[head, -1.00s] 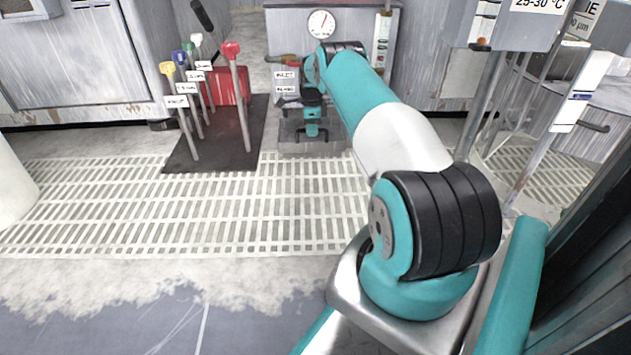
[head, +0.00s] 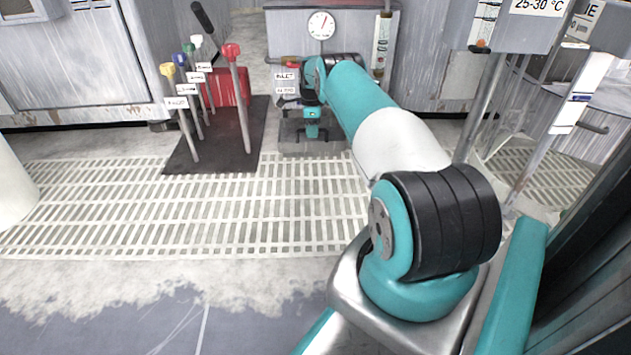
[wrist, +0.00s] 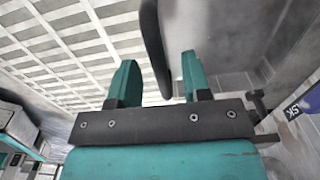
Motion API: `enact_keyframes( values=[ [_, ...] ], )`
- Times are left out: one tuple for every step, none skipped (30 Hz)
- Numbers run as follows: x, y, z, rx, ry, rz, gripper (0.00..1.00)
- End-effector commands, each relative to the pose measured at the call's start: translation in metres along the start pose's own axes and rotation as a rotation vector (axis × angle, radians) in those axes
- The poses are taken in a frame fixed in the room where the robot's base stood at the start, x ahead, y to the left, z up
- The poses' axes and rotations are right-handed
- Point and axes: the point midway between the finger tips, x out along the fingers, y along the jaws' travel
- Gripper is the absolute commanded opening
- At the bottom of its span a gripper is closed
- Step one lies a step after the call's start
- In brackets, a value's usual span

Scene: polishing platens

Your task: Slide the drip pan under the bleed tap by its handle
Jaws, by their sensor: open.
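The drip pan (head: 330,146) is a grey, low tray on the floor below the gauge panel, partly covered by my arm in the head view. My gripper (head: 312,134) is down over it. In the wrist view my gripper (wrist: 157,78) is open, with two teal fingers apart. A dark bar (wrist: 152,40), apparently the pan's handle, runs into the space between the fingers, closer to the left one; contact cannot be told. A grey smooth surface (wrist: 205,25) lies beyond. A small red and brass fitting (head: 290,64), perhaps the bleed tap, sits on the panel left of my wrist.
Several coloured levers, including a red one (head: 231,52), stand on a dark mat (head: 205,158) left of the pan. A pressure gauge (head: 321,25) is above. Metal posts (head: 478,110) stand at the right. The floor grating (head: 200,215) in front is clear.

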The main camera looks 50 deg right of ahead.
Motion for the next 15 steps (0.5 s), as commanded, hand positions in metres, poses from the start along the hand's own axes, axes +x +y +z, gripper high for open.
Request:
enact_keyframes(
  values=[
    [-0.010, -0.001, 0.000, 0.000, 0.000, -0.003, 0.44],
    [-0.015, -0.001, 0.000, 0.000, -0.001, -0.003, 0.44],
    [-0.023, -0.001, 0.000, 0.000, -0.001, -0.004, 0.44],
    [-0.029, -0.001, 0.000, 0.000, -0.001, -0.004, 0.44],
    [-0.036, -0.001, 0.000, 0.000, -0.001, -0.004, 0.44],
    [-0.047, -0.001, 0.000, 0.000, -0.001, -0.004, 0.44],
    [-0.055, -0.001, 0.000, 0.000, -0.001, -0.004, 0.44],
    [-0.064, -0.001, 0.000, 0.000, -0.001, -0.005, 0.44],
    [-0.075, -0.001, 0.000, 0.000, -0.001, -0.005, 0.44],
    [-0.082, -0.001, 0.000, 0.000, -0.001, -0.005, 0.44],
    [-0.090, -0.001, 0.000, 0.000, -0.001, -0.004, 0.44],
    [-0.101, -0.001, 0.000, 0.000, -0.001, -0.004, 0.44],
    [-0.108, -0.001, 0.000, 0.000, -0.001, -0.004, 0.44],
    [-0.115, -0.001, 0.000, 0.000, -0.001, -0.004, 0.44],
    [-0.124, 0.000, 0.000, 0.000, -0.001, -0.003, 0.44]
  ],
)
